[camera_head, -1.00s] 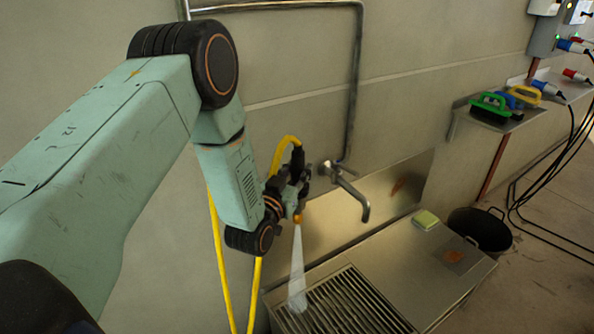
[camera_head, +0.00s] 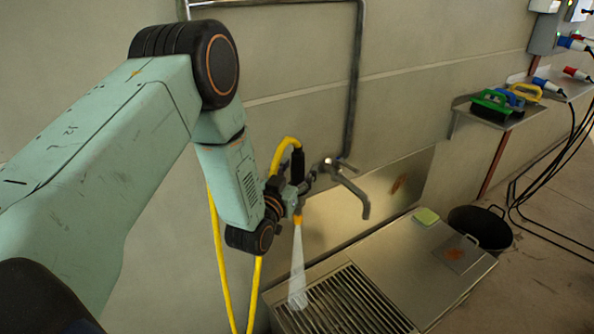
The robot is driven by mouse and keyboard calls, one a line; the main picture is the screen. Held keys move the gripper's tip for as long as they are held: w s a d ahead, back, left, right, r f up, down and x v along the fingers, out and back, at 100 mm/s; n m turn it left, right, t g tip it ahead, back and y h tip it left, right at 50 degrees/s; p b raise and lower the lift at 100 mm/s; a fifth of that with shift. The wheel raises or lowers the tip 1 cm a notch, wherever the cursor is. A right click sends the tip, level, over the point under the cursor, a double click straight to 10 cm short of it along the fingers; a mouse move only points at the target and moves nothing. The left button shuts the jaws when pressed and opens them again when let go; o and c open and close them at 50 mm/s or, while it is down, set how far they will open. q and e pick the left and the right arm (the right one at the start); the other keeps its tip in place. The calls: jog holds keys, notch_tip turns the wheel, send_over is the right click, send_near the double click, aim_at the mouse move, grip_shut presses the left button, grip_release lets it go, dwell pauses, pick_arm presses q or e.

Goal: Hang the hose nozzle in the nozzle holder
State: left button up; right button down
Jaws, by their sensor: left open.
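The hose nozzle (camera_head: 298,164) has a black grip and an orange tip. It hangs upright, tip down, near the wall left of the tap, with a white spray coming from the tip. My left gripper (camera_head: 297,187) is open, with its fingers at the nozzle's body. I cannot tell whether they touch it. The yellow hose (camera_head: 286,142) loops over the nozzle's top and runs down behind my wrist. The nozzle holder cannot be made out; my gripper and the nozzle cover that part of the wall. My right gripper is not in view.
The wall tap (camera_head: 352,190) is close to the right of the nozzle. Below are a metal sink top (camera_head: 400,262) with a drain grate (camera_head: 345,302) and a green sponge (camera_head: 426,216). A black bucket (camera_head: 480,228) and a shelf with brushes (camera_head: 490,105) are at right.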

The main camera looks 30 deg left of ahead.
pick_arm(q)
jog(key=shift+s+f, duration=0.1)
jog(key=shift+s, duration=0.05)
jog(key=s, duration=1.1)
jog(key=shift+s+d, duration=0.35)
jog(key=shift+d, duration=0.05)
jog(key=s+d+f+g+h, duration=0.1)
jog(key=s+d+f+g, duration=0.1)
jog(key=s+f+g, duration=0.5)
jog(key=s+d+f+g, duration=0.2)
jog(key=s+f+g, duration=0.15)
jog(key=f, duration=0.55)
jog(key=s+d+f+g, duration=0.1)
jog(key=s+f+g, duration=0.2)
jog(key=s, duration=0.7)
jog(key=s+d+f+g, duration=0.1)
jog(key=s+f+g, duration=0.2)
jog(key=s, duration=0.7)
jog(key=shift+s+d+f+g, duration=0.25)
jog(key=shift+s+f+g, duration=0.1)
jog(key=shift+g, duration=0.4)
jog(key=shift+c, duration=0.4)
